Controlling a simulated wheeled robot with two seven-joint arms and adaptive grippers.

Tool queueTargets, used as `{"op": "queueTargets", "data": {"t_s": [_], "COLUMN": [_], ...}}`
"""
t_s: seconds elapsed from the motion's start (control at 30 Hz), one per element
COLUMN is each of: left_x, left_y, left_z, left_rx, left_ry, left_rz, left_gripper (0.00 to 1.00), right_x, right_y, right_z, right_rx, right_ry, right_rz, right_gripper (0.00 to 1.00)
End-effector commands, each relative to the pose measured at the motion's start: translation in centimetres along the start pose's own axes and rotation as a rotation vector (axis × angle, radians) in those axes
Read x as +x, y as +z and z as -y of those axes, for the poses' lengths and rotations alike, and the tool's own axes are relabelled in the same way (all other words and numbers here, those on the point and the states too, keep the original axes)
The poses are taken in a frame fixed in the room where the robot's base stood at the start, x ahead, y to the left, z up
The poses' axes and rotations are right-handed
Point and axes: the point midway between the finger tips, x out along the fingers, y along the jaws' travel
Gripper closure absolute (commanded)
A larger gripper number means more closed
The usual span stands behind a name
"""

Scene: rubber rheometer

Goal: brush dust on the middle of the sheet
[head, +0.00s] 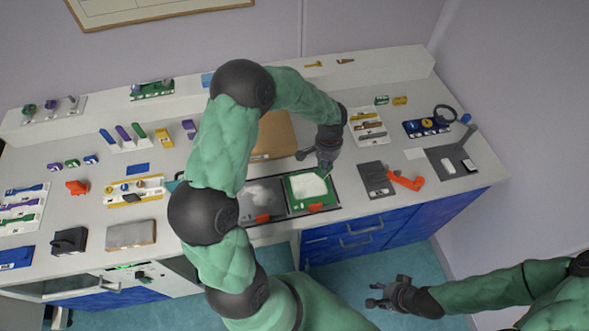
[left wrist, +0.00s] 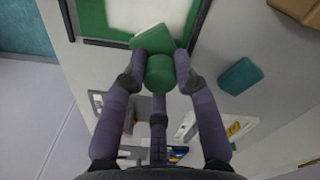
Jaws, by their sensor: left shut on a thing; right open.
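A white sheet (head: 308,188) lies on a green board in a dark-rimmed tray (head: 291,209) at the worktop's front edge. It also shows at the top of the left wrist view (left wrist: 150,12). My left gripper (head: 325,165) is over the back right part of the sheet. In the left wrist view its fingers (left wrist: 160,78) are shut around the green handle of a brush (left wrist: 160,70). The brush's pale edge points towards the sheet; I cannot tell whether it touches. My right gripper (head: 382,297) is open and empty, in front of the worktop. No dust can be made out.
Left of the board is a grey section with pale powder (head: 260,194). An orange handle (head: 405,181) and a dark plate (head: 376,179) lie to the right. A brown box (head: 275,137) stands behind, partly hidden by my left arm. Blue drawers (head: 365,230) are below.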

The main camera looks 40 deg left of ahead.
Motion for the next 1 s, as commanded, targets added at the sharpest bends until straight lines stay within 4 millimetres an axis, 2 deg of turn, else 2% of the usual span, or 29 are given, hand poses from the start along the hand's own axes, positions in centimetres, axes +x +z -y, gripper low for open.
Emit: {"op": "queueTargets", "data": {"t_s": [0.5,1.0], "left_x": [-4.8,-5.2], "left_y": [-0.6,-0.6], "left_z": [-0.1,-0.1], "left_rx": [0.001,0.001], "left_ry": [0.0,0.0], "left_rz": [-0.001,0.001], "left_gripper": [1.0,1.0], "right_x": [-2.9,-3.0], "right_y": [0.1,0.1], "right_z": [1.0,1.1], "right_rx": [0.0,0.0], "right_ry": [0.0,0.0], "right_rz": [0.0,0.0], "right_gripper": [0.56,0.56]}}
